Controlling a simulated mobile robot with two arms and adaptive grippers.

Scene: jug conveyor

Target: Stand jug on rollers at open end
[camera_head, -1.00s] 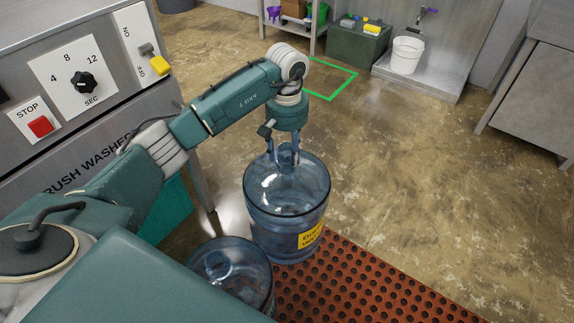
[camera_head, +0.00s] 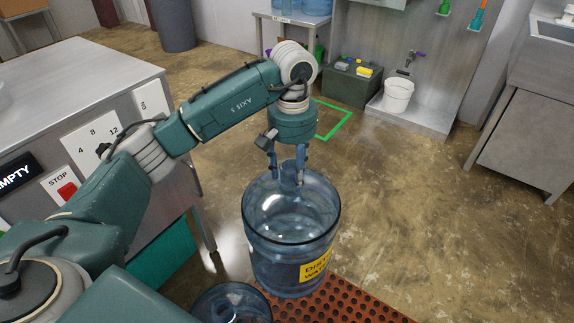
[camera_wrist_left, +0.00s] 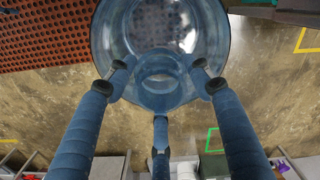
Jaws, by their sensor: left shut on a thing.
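A large clear-blue jug (camera_head: 290,245) with a yellow label hangs roughly upright from my left gripper (camera_head: 288,172), above the red perforated mat. In the left wrist view the fingers of my left gripper (camera_wrist_left: 160,78) close around the jug's neck (camera_wrist_left: 160,92), and the jug's body (camera_wrist_left: 110,30) spreads out beyond them. A second blue jug (camera_head: 232,303) stands below, at the lower edge of the head view, partly hidden by my arm and cut off. I cannot make out the rollers or the open end. My right gripper is not in view.
The steel machine (camera_head: 75,85) with a dial, red stop button and "EMPTY" display stands at left, close to my left arm. A red mat (camera_head: 350,303) lies below the jug. Floor (camera_head: 410,210) to the right is clear. A white bucket (camera_head: 398,95) stands at the back.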

